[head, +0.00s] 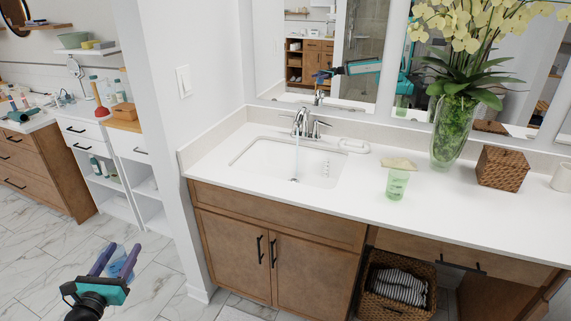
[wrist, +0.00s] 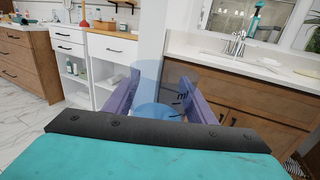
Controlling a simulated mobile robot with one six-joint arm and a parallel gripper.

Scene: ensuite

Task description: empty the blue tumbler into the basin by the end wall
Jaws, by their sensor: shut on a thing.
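My gripper (head: 115,262) is shut on the blue tumbler (head: 121,268) at the lower left of the head view, out over the floor and left of the vanity. In the wrist view the tumbler (wrist: 149,82) is see-through pale blue and stands about upright between the purple fingers (wrist: 155,98). A deeper blue shows low in it, partly hidden by my gripper. The white basin (head: 300,165) is set in the counter by the end wall (head: 190,60), with a chrome faucet (head: 303,121) behind it. The tumbler is well apart from the basin.
On the counter right of the basin stand a green glass (head: 397,181), a soap dish (head: 354,146), a flower vase (head: 450,135) and a wicker box (head: 502,167). The end wall's near edge stands between the vanity and white shelves (head: 110,170). Tiled floor is open at left.

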